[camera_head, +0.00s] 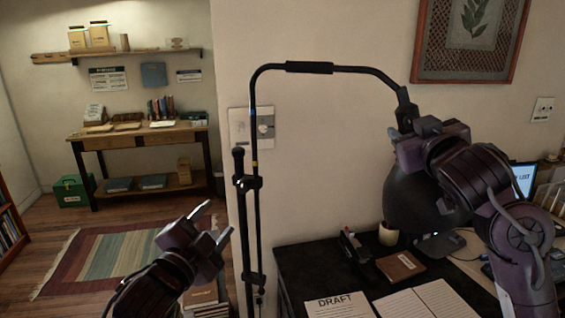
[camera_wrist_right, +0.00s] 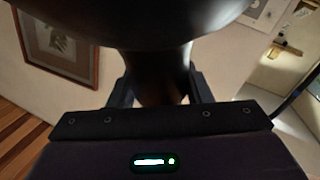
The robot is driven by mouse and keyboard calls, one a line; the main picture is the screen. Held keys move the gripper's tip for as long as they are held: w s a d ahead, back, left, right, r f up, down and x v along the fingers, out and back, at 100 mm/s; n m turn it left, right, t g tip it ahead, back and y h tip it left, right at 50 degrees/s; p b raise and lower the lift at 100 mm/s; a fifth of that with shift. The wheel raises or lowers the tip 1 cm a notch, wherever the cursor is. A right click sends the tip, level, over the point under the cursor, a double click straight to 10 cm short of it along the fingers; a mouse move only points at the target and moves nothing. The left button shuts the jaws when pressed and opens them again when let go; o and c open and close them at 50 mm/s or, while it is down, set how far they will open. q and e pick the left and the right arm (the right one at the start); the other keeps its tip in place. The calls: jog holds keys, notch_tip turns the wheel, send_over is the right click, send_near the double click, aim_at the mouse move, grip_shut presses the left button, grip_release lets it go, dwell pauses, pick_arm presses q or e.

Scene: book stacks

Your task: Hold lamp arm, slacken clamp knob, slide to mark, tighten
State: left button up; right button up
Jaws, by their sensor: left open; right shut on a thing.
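A black floor lamp has an upright pole (camera_head: 240,215) and a bent lamp arm (camera_head: 335,68) that arches right to a big dark shade (camera_head: 405,198). A clamp with a dark knob (camera_head: 256,183) joins pole and arm tube. The tube carries a yellow band (camera_head: 254,164) just above the clamp and a blue band (camera_head: 252,112) higher up. My right gripper (camera_wrist_right: 158,92) is shut on the dark lamp neck (camera_wrist_right: 155,70) above the shade. My left gripper (camera_head: 215,223) is open and empty, left of and below the clamp, apart from the pole.
A black desk (camera_head: 310,262) at lower right holds a DRAFT sheet (camera_head: 338,306), an open book and a brown notebook (camera_head: 400,266). A wall switch panel (camera_head: 238,128) is behind the lamp tube. Floor and a striped rug (camera_head: 115,255) lie open at left.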

aim_at(242, 189)
jog(key=shift+r, duration=1.6)
dwell(0.5)
jog(key=shift+f, duration=0.1)
pick_arm(q)
jog(key=w+d+n, duration=0.1)
jog(key=w+n, duration=0.2)
jog(key=w, duration=0.1)
jog(key=w+n, duration=0.4)
jog(key=w+d+n, duration=0.1)
jog(key=w+n, duration=0.2)
jog(key=shift+w+d+r, duration=0.3)
jog(key=shift+w, duration=0.1)
jog(key=shift+c, duration=0.2)
